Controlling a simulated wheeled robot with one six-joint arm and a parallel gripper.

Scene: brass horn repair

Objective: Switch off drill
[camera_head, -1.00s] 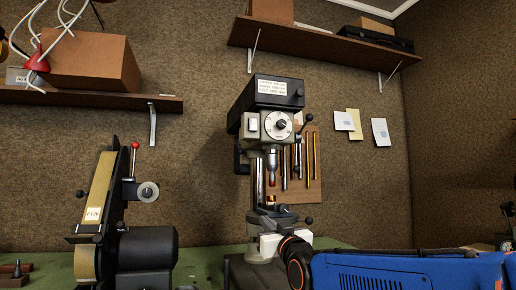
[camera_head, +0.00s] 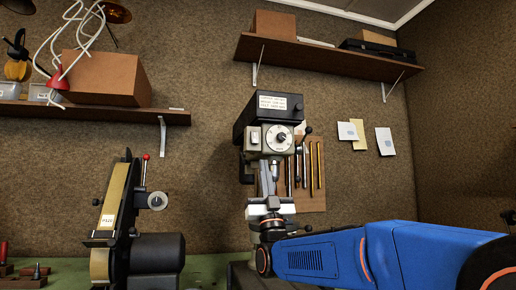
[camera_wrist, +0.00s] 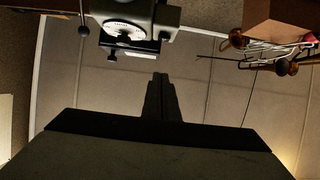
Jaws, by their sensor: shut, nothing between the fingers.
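The drill (camera_head: 268,108) is a bench drill press with a dark belt cover and a grey head, standing upright against the back wall. Its head carries a white round dial (camera_head: 279,139) and, left of it, a small pale switch plate (camera_head: 255,137); its on or off state is too small to tell. My gripper (camera_head: 267,165) points upward below the drill head, in front of the column, which it partly hides. Its fingers are shut and empty. In the wrist view, the shut fingers (camera_wrist: 158,82) point toward the drill head (camera_wrist: 135,14), apart from it in the picture.
A belt sander (camera_head: 125,215) stands on the green bench at left. A board of tools (camera_head: 311,180) hangs behind the drill. A shelf (camera_head: 320,57) runs above; a lower left shelf (camera_head: 90,115) holds a box (camera_head: 103,78). Wall space left of the drill is clear.

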